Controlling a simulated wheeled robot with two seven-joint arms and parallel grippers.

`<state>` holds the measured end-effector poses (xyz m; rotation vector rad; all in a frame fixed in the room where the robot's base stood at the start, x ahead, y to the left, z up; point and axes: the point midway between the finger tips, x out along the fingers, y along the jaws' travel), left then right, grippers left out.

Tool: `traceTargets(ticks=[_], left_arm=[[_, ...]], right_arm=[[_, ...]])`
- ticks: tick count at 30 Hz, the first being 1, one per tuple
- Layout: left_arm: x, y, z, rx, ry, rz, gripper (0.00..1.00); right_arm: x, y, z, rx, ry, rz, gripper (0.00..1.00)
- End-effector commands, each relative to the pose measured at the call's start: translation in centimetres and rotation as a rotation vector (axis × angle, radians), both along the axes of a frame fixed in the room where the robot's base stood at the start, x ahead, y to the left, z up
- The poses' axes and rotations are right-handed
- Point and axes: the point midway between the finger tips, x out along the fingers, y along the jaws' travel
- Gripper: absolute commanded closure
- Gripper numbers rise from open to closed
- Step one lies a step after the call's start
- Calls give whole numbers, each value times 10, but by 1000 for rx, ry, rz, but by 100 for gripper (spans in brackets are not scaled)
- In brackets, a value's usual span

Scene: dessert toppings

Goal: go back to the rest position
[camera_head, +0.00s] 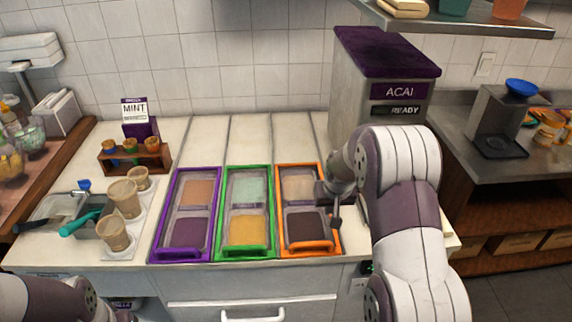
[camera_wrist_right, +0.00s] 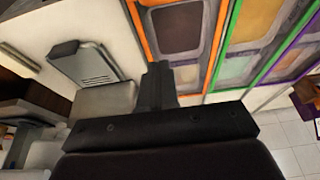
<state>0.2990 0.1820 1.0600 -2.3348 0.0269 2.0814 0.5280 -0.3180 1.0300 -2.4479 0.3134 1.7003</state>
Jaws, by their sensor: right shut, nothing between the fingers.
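My right gripper (camera_head: 335,205) is in front of the right part of the orange-framed topping tray (camera_head: 318,254) in the head view. In the right wrist view its fingers (camera_wrist_right: 160,85) are together with nothing between them. My left arm shows only in part at the lower left of the head view; its gripper is out of the frame.
A green-framed tray (camera_head: 249,254) and a purple-framed tray (camera_head: 160,240) stand left of the orange one. Several cups (camera_head: 124,197) stand further left. The grey acai machine (camera_head: 347,95) stands behind my right arm. A metal shelf (camera_head: 480,22) overhangs the back right.

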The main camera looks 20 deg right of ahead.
Motion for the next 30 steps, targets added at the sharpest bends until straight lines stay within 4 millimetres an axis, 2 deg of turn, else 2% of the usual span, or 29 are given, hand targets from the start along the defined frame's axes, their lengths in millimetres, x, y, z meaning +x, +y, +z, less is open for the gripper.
traceTargets(ticks=[3, 5, 8, 9, 12, 15, 16, 17, 19, 30], left_arm=[[0, 0, 0, 0, 0, 0, 57], [0, 0, 0, 0, 0, 0, 57], [0, 0, 1, 0, 0, 0, 57], [0, 0, 1, 0, 0, 0, 57], [0, 0, 0, 0, 0, 0, 57], [0, 0, 0, 0, 0, 0, 57], [0, 0, 0, 0, 0, 0, 57], [0, 0, 0, 0, 0, 0, 57], [0, 0, 0, 0, 0, 0, 57], [0, 0, 0, 0, 0, 0, 57]], right_arm=[[-5, 1, -3, 5, 14, -3, 100], [-23, 6, -14, 18, 59, -6, 100], [-83, 36, -15, 44, 164, 23, 100], [-110, 53, -10, 51, 199, 49, 100], [-173, 90, 4, 55, 263, 124, 100], [-220, 115, 15, 48, 284, 197, 100], [-228, 121, 19, 44, 281, 220, 100], [-234, 126, 23, 40, 272, 241, 100], [-230, 133, 31, 31, 238, 271, 100], [-230, 133, 31, 31, 238, 271, 100]])
